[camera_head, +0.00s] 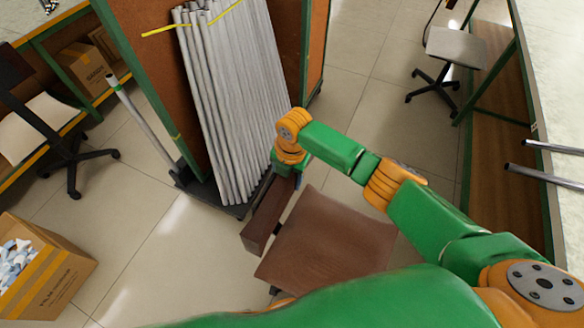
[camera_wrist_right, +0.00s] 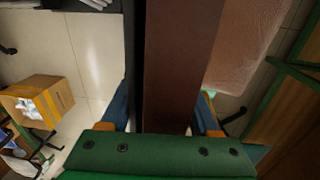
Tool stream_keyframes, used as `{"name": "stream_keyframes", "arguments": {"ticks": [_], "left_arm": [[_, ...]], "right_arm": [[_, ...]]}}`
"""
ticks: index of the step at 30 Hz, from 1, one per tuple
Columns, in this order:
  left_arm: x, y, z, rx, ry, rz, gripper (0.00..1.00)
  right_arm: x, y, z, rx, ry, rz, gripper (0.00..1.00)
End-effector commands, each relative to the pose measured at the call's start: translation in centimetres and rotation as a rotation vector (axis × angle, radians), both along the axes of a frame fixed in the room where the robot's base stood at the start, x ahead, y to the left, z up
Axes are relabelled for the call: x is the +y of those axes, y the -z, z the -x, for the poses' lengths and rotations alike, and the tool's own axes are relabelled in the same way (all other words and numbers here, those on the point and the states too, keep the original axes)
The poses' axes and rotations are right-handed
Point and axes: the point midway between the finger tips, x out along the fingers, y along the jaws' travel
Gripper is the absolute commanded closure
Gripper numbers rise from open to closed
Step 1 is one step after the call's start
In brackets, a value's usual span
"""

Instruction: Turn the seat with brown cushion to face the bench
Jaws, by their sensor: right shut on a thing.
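The seat with a brown cushion (camera_head: 335,245) stands on the floor at the lower middle of the head view. Its darker brown backrest (camera_head: 266,216) is on the cushion's left side, towards the rod rack. My right gripper (camera_head: 290,178) is at the top end of the backrest. In the right wrist view the backrest (camera_wrist_right: 182,65) runs between the fingers of my right gripper (camera_wrist_right: 163,108), which is shut on it. The cushion (camera_wrist_right: 245,45) shows to its right. The seat's base is mostly hidden. A bench (camera_head: 548,90) with a green frame is at the right. My left gripper is not visible.
A rack (camera_head: 145,75) of grey rods (camera_head: 235,90) stands close behind the backrest. Another chair (camera_head: 455,45) is at the upper right, and a dark chair (camera_head: 70,150) at the left. An open carton (camera_head: 55,280) is at lower left. Bare floor (camera_head: 150,240) lies left of the seat.

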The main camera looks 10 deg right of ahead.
Motion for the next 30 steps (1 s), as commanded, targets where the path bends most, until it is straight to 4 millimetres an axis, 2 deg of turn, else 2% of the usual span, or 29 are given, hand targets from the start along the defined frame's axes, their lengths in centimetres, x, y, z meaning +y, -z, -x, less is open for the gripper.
{"name": "stream_keyframes", "arguments": {"ticks": [16,17,20,28,30], "left_arm": [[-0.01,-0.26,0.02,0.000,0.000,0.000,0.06],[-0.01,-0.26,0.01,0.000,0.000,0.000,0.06],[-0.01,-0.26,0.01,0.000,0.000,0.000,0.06],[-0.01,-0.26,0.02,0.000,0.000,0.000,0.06],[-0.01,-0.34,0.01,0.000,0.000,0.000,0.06]], "right_arm": [[0.32,-0.03,0.32,0.000,-0.025,0.000,1.00],[0.32,-0.03,0.32,0.000,-0.024,0.000,0.35],[0.30,-0.03,0.32,0.000,-0.024,0.000,0.08],[0.29,-0.04,0.32,0.000,-0.023,0.000,0.07],[0.28,-0.63,0.30,-0.002,-0.025,-0.001,0.07]]}}
